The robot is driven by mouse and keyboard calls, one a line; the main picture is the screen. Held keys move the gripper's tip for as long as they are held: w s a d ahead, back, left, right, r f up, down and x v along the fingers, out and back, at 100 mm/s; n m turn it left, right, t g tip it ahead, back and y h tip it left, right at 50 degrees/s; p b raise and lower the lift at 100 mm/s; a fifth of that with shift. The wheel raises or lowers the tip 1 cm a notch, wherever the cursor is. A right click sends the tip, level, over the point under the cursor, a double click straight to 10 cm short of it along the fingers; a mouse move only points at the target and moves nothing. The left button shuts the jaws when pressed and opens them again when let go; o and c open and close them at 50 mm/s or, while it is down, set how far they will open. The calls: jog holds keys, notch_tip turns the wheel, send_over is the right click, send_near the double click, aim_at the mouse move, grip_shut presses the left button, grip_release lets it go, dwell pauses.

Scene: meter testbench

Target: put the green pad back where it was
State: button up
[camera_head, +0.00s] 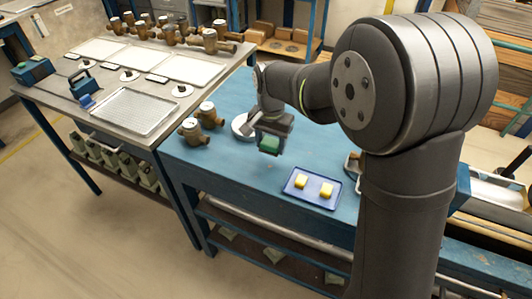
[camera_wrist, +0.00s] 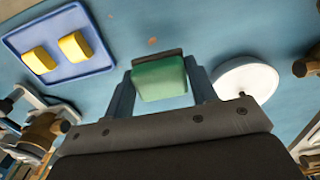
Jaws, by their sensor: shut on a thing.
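The green pad (camera_head: 270,143) is held between the fingers of my gripper (camera_head: 269,146), above the blue table (camera_head: 240,172). In the wrist view the green pad (camera_wrist: 160,79) sits between the two fingers of my gripper (camera_wrist: 160,85). A blue tray (camera_head: 304,199) with two yellow pads, one left (camera_head: 301,181) and one right (camera_head: 326,190), lies on the table in front and to the right of my gripper. The blue tray (camera_wrist: 98,66) also shows at the upper left of the wrist view. The pad is apart from the tray.
A round white disc (camera_head: 241,127) is on the table close behind my gripper; it shows right of the pad in the wrist view (camera_wrist: 245,80). Two brass meters (camera_head: 200,126) stand at the table's left edge.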

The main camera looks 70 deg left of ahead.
aim_at(266, 161)
jog(key=shift+s+a+f, duration=0.35)
jog(key=shift+s+f, duration=0.05)
jog(key=shift+s, duration=0.15)
jog(key=shift+f, duration=1.95)
jog(key=shift+f, duration=0.15)
jog(key=o, duration=0.9)
jog(key=shift+o, duration=0.2)
notch_tip(266, 161, up, 12)
jog(key=shift+r, duration=0.15)
